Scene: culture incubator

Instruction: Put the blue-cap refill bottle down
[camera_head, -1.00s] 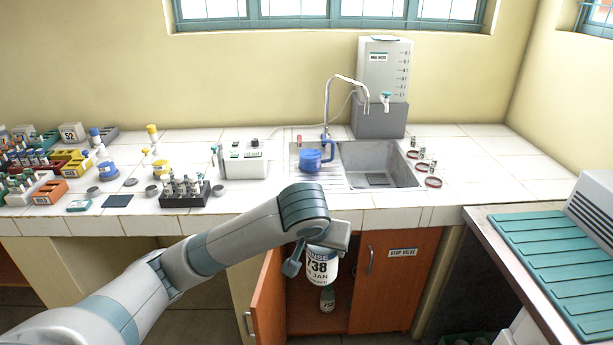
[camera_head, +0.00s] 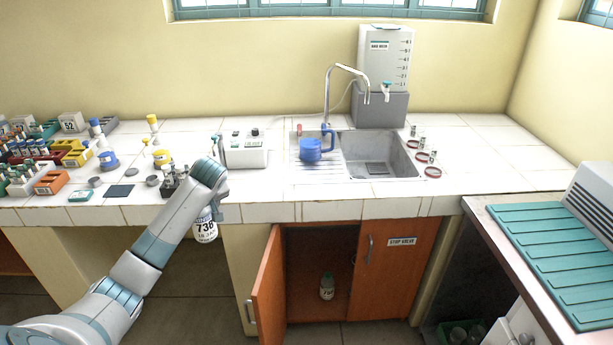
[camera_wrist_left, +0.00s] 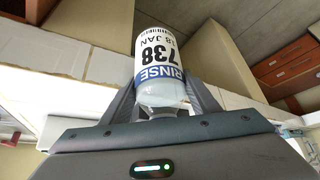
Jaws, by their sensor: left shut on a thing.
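My left gripper (camera_head: 222,208) is shut on a white bottle (camera_head: 205,230) and holds it in front of the counter's front edge, left of the open cabinet. In the left wrist view the bottle (camera_wrist_left: 158,55) sits between the two fingers, its label reading RINSE 738, 18 JAN, with a dark blue band. Its cap is hidden. The counter (camera_head: 270,212) is white-tiled. My right gripper is not in view.
A rack of vials (camera_head: 170,183) stands near the held bottle. Left are colored racks and small bottles. The cabinet's orange door (camera_head: 268,285) stands open, with a small bottle (camera_head: 327,287) inside.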

